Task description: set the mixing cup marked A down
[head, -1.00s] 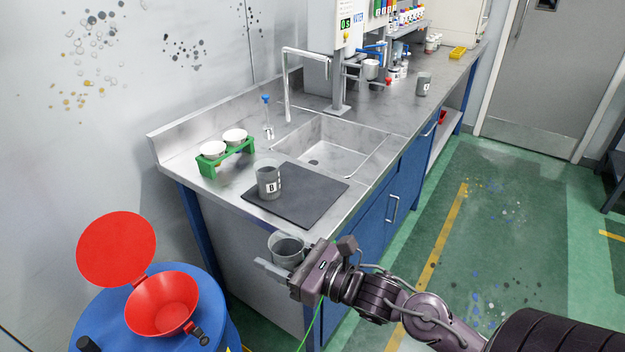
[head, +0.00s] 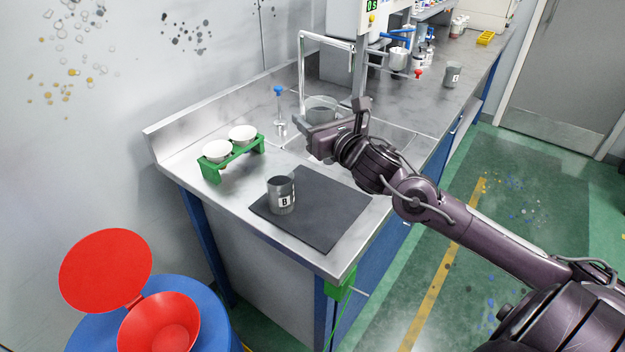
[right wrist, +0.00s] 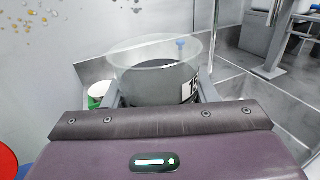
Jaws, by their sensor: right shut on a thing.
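My right gripper (head: 318,122) is shut on a mixing cup (head: 321,104), with a clear rim and a grey lower part. The cup is upright and held over the sink area, near the tap; the gripper hides part of it. In the right wrist view the cup (right wrist: 152,82) sits between the fingers, and only part of a white label shows at its right side, so I cannot read its letter. Another cup, marked B (head: 281,195), stands on the dark mat (head: 325,222). My left gripper is not in view.
A green rack (head: 234,158) with white bowls stands left of the mat. The mat's right part is clear. Another grey cup (head: 452,75) stands farther back. A red funnel (head: 160,325) is at lower left.

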